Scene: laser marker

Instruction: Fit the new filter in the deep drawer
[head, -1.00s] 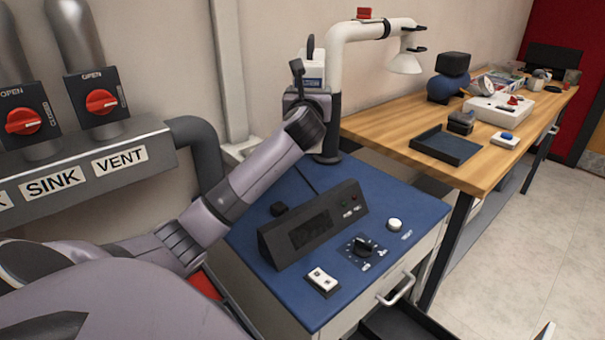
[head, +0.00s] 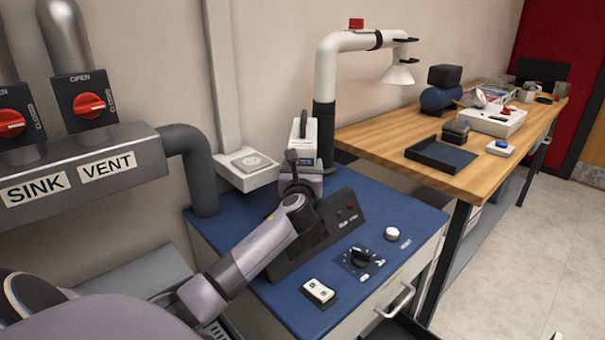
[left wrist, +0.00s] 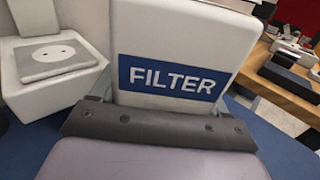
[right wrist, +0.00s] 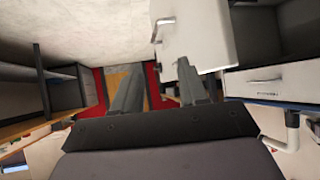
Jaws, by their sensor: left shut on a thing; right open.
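My left gripper (head: 302,170) is shut on the filter (head: 302,140), a white block with a dark handle on top. It holds the filter over the back of the blue bench top, in front of the fume arm's dark base. In the left wrist view the filter (left wrist: 180,50) fills the middle, with its blue "FILTER" label facing the camera. My right gripper (right wrist: 158,90) is open and empty in the right wrist view. A white drawer-like front with a handle (right wrist: 195,30) shows just beyond its fingers. I cannot tell whether it is the deep drawer.
A black control box (head: 325,235), a switch plate (head: 319,291) and a dial (head: 360,257) stand on the blue bench top (head: 395,205). A light-grey wall box (head: 248,172) is left of the filter. The white fume arm (head: 325,75) rises behind. A wooden table (head: 400,135) stands at right.

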